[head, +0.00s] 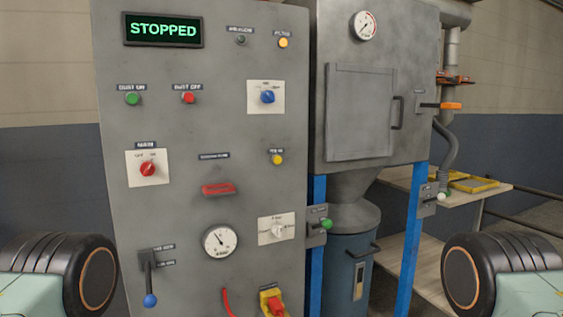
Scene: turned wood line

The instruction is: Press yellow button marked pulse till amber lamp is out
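The yellow button (277,159) sits on the right part of the grey control panel (205,120), under a small dark label too blurred to read surely. The amber lamp (283,43) is near the panel's top right, under its own small label, and looks bright amber. Nothing covers either of them. Dark ridged parts of my own arms show at the lower left and lower right corners. Neither of my grippers is in view.
The display (163,30) reads STOPPED. Around the button are a blue selector (267,97), a red handle (218,189), a gauge (220,242) and a white selector (277,229). A blue-knobbed lever (150,300) projects lower left. A grey cabinet (360,110) stands right.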

